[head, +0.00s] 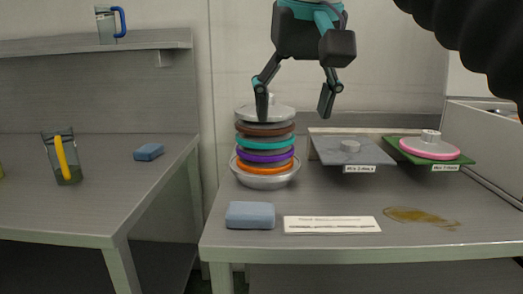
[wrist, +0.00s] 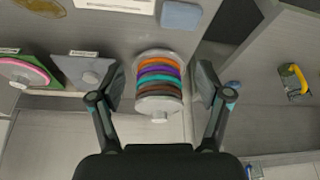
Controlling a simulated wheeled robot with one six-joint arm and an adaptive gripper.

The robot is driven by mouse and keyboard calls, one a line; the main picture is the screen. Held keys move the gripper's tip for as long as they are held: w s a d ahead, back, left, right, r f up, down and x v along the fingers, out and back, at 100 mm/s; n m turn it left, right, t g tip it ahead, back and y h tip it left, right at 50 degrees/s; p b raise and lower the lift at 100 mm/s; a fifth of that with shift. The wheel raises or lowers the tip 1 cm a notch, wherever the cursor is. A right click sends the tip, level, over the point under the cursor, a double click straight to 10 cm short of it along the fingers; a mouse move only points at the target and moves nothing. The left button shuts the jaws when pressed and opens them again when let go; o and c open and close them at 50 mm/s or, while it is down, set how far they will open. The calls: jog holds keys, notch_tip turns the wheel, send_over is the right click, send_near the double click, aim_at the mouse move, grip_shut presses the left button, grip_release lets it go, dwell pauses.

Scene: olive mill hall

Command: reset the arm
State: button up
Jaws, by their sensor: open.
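My gripper (head: 296,102) is open and empty. In the head view its fingers hang over the table near a stack of coloured discs (head: 266,143), with the left finger in front of the stack's grey top plate (head: 264,113). The discs are brown, teal, purple and orange with grey layers between them, standing in a round metal dish (head: 266,178). In the wrist view my gripper (wrist: 162,120) has its fingers spread to either side of the disc stack (wrist: 160,80). I cannot tell how high the fingertips are above the table.
A blue sponge (head: 250,215), a printed card (head: 332,225) and a brown spill (head: 420,217) lie at the table's front. Behind are a grey plate (head: 352,151) and a pink disc on a green plate (head: 429,149).

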jog(key=s+d+f, duration=0.2)
jog(key=d+f, duration=0.1)
jog(key=f, duration=0.9)
jog(key=s+d+f+m+t, duration=0.1)
jog(key=s+d+f, duration=0.2)
jog(key=f, duration=0.9)
jog(key=s+d+f, duration=0.2)
jog(key=d+f, duration=0.3)
jog(key=f, duration=0.7)
jog(key=shift+s+m+h, duration=0.25)
jog(key=shift+m+h, duration=0.05)
jog(key=shift+m, duration=0.1)
